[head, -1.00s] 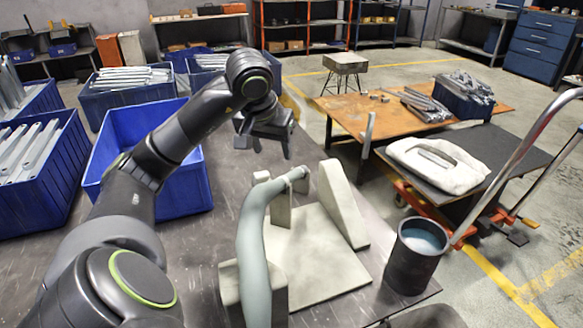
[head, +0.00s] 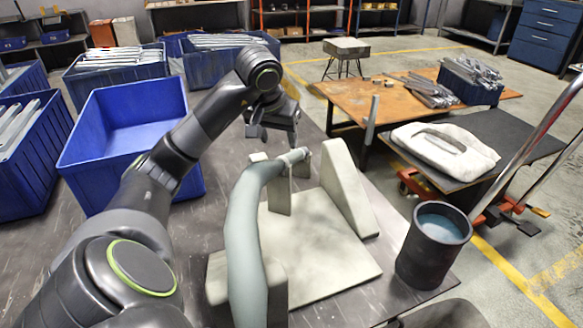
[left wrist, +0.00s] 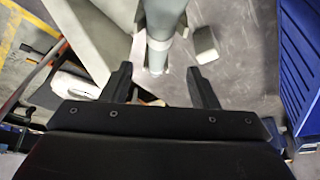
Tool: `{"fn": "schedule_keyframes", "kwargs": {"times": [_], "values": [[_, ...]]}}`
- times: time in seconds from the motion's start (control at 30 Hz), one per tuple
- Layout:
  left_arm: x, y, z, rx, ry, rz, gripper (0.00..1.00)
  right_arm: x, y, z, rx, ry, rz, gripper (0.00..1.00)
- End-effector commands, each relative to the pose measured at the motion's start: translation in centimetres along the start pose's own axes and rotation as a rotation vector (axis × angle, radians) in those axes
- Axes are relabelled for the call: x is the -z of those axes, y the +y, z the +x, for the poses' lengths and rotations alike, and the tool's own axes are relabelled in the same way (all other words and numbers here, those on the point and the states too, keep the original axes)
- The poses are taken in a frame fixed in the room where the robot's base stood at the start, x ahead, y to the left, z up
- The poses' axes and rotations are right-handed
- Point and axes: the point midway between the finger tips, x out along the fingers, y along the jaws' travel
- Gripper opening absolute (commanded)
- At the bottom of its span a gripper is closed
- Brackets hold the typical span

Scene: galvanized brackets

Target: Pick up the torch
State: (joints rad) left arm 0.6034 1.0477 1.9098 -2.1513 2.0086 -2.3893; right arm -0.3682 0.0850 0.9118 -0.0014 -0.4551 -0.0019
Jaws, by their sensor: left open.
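The torch (head: 246,225) is a grey-green curved tube with a narrower metallic front end. In the head view it lies across pale upright supports on a pale fixture plate (head: 320,262). In the left wrist view the torch (left wrist: 163,22) points down the picture, its end just beyond the gap between my fingers. My left gripper (head: 272,135) is open and empty, a little above and behind the torch's front end in the head view. In the left wrist view its two fingers (left wrist: 160,84) stand apart. My right gripper is not in view.
A pale triangular upright (head: 347,190) stands right of the torch. A dark cup with bluish contents (head: 432,248) is at the table's right edge. An empty blue bin (head: 82,165) sits on the left.

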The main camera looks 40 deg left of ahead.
Motion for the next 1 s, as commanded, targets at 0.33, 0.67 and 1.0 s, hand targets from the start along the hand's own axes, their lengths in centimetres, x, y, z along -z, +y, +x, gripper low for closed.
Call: {"fn": "schedule_keyframes", "kwargs": {"times": [0.33, 0.67, 1.0], "values": [[-0.1, 0.1, 3.3, 0.0, -0.004, -0.002, 0.54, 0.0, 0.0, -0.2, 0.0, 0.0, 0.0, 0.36], [0.0, 0.2, 7.4, 0.0, 0.0, -0.001, 0.54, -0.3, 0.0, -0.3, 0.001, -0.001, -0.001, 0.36], [0.0, 0.2, 7.6, 0.001, 0.001, 0.0, 0.41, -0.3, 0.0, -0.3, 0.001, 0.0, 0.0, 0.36]]}}
